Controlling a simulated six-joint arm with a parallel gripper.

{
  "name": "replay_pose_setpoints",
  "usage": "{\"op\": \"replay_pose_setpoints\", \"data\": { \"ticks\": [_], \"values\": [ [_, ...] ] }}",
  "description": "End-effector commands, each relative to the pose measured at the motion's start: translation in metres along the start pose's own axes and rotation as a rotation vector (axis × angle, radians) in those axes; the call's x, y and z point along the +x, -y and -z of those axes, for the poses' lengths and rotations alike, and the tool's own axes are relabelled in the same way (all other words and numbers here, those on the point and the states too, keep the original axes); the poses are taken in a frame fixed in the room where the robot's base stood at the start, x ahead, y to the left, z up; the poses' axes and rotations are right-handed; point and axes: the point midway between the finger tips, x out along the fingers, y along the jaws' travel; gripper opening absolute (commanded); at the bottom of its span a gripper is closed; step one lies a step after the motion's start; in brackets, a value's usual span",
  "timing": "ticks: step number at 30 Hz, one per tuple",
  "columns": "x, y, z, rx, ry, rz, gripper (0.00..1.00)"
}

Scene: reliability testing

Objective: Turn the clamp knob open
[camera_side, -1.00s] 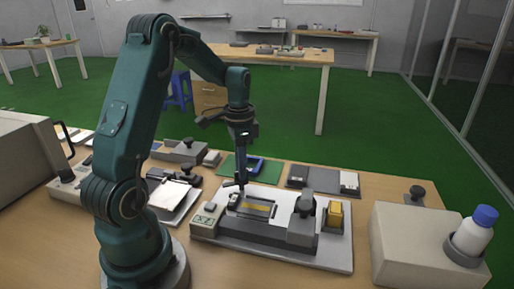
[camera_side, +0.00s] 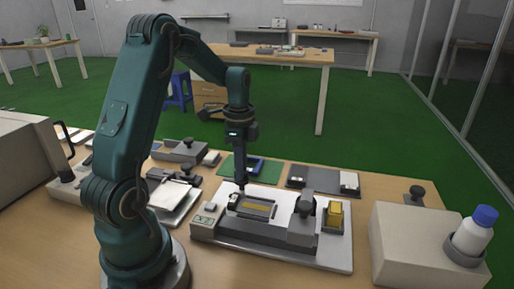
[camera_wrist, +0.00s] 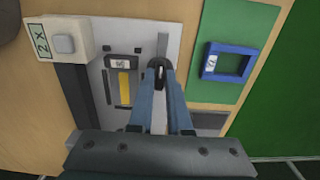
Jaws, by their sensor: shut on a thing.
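The clamp fixture sits on a white base plate (camera_side: 335,252), with a yellow strip (camera_side: 256,206) in its slot; the strip (camera_wrist: 124,86) also shows in the wrist view. My gripper (camera_side: 242,189) points down at the far left end of the slot. In the wrist view my gripper's (camera_wrist: 157,74) two blue-grey fingers converge on a small dark knob (camera_wrist: 157,64) and are shut on it. The fingers hide part of the knob. A labelled dark block (camera_wrist: 121,62) lies at the strip's end. A larger black knob (camera_side: 305,204) stands on the fixture's right block.
A button box (camera_side: 208,217) is at the plate's left corner. A blue frame (camera_side: 257,165) lies on a green mat behind.

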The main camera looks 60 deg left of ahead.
Motion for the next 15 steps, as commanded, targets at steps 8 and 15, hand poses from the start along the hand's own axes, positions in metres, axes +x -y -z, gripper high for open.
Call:
{"op": "replay_pose_setpoints", "data": {
  "ticks": [8,15],
  "values": [
    [0.0001,0.0003,0.0004,-0.002,-0.001,0.001,0.36],
    [-0.0059,0.0009,0.0003,-0.003,-0.001,0.003,0.36]
  ]
}}
